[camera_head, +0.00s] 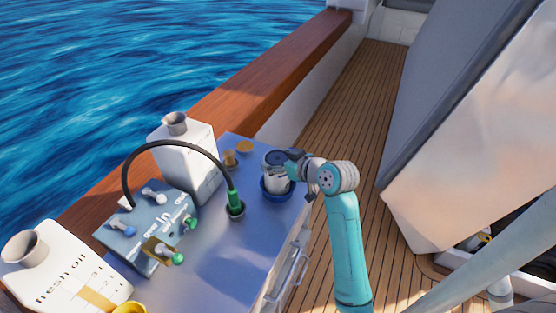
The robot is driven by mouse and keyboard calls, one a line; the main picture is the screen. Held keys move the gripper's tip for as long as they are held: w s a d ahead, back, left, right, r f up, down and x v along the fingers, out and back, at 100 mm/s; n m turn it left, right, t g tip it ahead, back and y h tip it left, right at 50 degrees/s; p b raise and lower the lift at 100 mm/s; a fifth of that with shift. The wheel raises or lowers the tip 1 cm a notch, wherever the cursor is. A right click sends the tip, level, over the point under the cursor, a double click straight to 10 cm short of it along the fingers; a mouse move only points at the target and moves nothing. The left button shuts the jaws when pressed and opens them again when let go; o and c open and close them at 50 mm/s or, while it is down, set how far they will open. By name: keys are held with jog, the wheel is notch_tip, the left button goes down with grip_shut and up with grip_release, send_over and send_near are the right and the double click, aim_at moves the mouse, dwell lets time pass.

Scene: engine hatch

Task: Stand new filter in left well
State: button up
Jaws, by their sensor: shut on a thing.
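A white filter (273,175) with a dark blue top stands upright at the right side of the blue-grey bench top. Its lower end is inside or just above a dark blue ring or cup (277,194); I cannot tell whether it rests on the bottom. My gripper (289,163) reaches in from the right and is shut on the filter near its upper part. The fingertips are small and partly hidden against it. I cannot make out which place is the left well.
A green hose end (233,199) stands in a dark round holder, its black hose arching over a valve box (145,228). A white jug (190,165) and a fresh oil jug (65,270) stand left. Bare bench top (225,262) lies in front. An open hatch (520,237) is at right.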

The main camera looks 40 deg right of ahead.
jog(key=shift+f, duration=0.1)
jog(key=o, duration=1.7)
jog(key=shift+s+r, duration=0.2)
jog(key=v, duration=1.1)
jog(key=shift+s+r, duration=0.2)
jog(key=shift+s, duration=0.05)
